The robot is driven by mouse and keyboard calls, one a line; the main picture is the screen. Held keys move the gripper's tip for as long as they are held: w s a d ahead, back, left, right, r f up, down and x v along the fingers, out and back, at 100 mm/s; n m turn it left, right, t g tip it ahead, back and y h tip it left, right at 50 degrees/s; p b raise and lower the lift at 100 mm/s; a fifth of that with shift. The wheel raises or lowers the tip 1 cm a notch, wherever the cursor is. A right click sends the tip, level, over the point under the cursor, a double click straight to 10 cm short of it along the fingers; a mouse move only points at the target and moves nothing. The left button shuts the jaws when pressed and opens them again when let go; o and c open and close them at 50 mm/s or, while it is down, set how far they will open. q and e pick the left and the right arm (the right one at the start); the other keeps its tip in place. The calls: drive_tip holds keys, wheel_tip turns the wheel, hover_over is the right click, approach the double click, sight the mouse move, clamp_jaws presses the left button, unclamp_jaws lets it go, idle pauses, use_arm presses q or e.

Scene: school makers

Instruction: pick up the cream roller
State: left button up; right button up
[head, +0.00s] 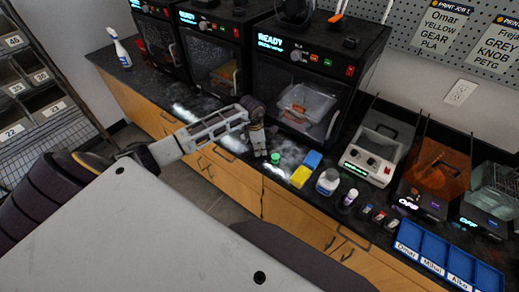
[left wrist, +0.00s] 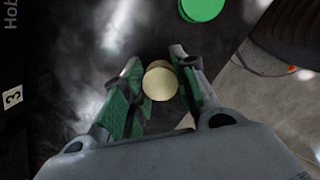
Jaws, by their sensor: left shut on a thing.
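The cream roller (left wrist: 160,82) shows end-on as a pale round disc between the green-padded fingers of my left gripper (left wrist: 155,90) in the left wrist view. The fingers are shut on it, one on each side. My right gripper is not in view.
A green round thing (left wrist: 203,4) lies close by; it also shows in the head view (head: 275,158). To its right stand a yellow block (head: 300,176), a blue block (head: 313,160) and a white jar (head: 328,181). The printer (head: 310,95) stands behind the gripper.

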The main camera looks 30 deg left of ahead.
use_arm(q)
wheel_tip(320, 180, up, 9)
drive_tip(key=shift+r+b, duration=0.15)
drive_tip(key=shift+b, duration=0.45)
idle(0.4)
